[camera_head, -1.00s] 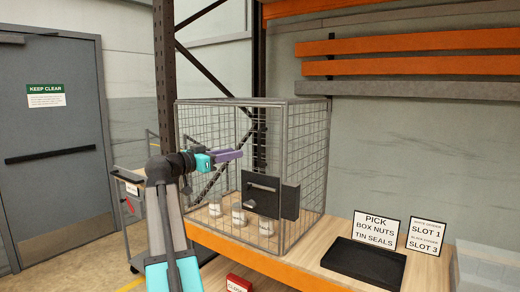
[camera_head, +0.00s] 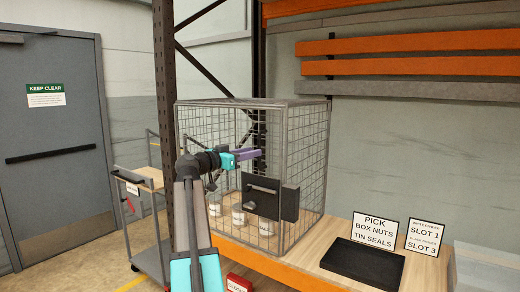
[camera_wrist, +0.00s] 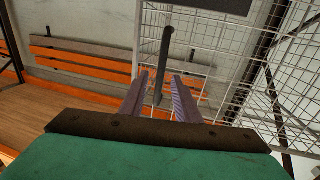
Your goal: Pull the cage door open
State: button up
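The wire-mesh cage (camera_head: 305,160) stands on the wooden bench. A black plate (camera_head: 285,205) with a grey horizontal handle (camera_head: 262,189) is on its front. My gripper (camera_head: 260,153) is in front of the mesh, a little above the handle in the head view, with its purple fingers pointing right. In the wrist view my gripper (camera_wrist: 164,88) has its two fingers apart. A dark grey bar (camera_wrist: 165,60) shows between them and beyond; I cannot tell whether it is the handle. No contact with it is visible. The mesh (camera_wrist: 215,60) fills the wrist view's right side.
Several white tins (camera_head: 238,214) stand inside the cage. A black tray (camera_head: 362,262) and two signs (camera_head: 375,231) are on the bench to the right. A trolley (camera_head: 150,184) stands left of the cage, near a grey room door (camera_head: 55,150). A red box (camera_head: 238,283) is low in front.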

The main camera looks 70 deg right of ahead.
aim_at(259, 168)
jog(key=shift+p+x, duration=0.55)
jog(key=shift+x, duration=1.95)
